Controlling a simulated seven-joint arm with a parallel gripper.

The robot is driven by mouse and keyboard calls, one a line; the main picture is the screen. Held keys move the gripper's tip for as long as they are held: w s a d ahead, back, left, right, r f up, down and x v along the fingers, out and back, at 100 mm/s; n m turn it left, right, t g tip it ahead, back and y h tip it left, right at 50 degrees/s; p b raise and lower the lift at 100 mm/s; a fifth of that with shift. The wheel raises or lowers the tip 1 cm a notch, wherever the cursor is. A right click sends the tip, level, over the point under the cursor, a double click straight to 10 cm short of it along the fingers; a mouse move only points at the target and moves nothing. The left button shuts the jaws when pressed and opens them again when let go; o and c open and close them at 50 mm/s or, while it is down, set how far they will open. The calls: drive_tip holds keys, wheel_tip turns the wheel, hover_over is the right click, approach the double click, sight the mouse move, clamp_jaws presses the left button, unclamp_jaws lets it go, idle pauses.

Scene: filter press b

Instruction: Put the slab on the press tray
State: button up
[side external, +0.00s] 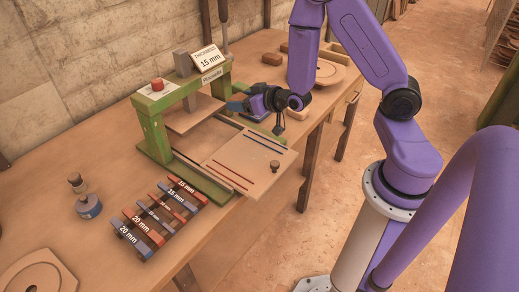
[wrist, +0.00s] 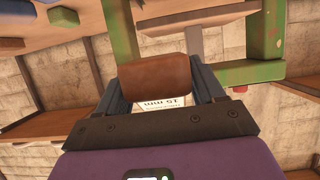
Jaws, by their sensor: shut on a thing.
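A reddish-brown slab (wrist: 155,77) sits between the two dark fingers of my gripper (wrist: 157,72), which is shut on it. In the side view my gripper (side external: 238,106) is beside the green press (side external: 152,135), at its far right side; the slab is hard to make out there. The press tray (side external: 250,165) is a pale board at the front right of the press, with red and blue strips on it. It is bare of any slab. The press plate (side external: 193,112) hangs level under the green frame.
A sign (side external: 209,60) reading 15 mm stands on the press. A rack of red and blue spacer bars (side external: 160,215) marked 15 mm and 20 mm lies in front. A stamp-like tool (side external: 86,200) stands left. A brown block (side external: 272,58) lies at the back.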

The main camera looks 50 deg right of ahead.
drive_tip(key=s+a+r, duration=0.1)
drive_tip(key=a+r, duration=0.1)
drive_tip(key=a, duration=0.2)
drive_tip(key=w+d+f, duration=0.1)
drive_tip(key=d+f, duration=0.2)
drive_tip(key=d, duration=1.6)
drive_tip(key=s+d+f, duration=0.2)
drive_tip(key=s+d, duration=1)
drive_tip(key=w+d+f, duration=0.2)
drive_tip(key=w+d, duration=0.1)
drive_tip(key=w+d+f, duration=0.2)
drive_tip(key=w+f, duration=0.1)
drive_tip(key=w+d+f, duration=0.3)
drive_tip(key=shift+w+d+f, duration=0.1)
drive_tip(key=shift+w+d, duration=0.25)
drive_tip(key=shift+w, duration=0.05)
drive_tip(key=shift+w+d+f, duration=0.35)
drive_tip(key=shift+f, duration=0.15)
drive_tip(key=shift+w+d+f, duration=0.1)
drive_tip(key=shift+f, duration=1.55)
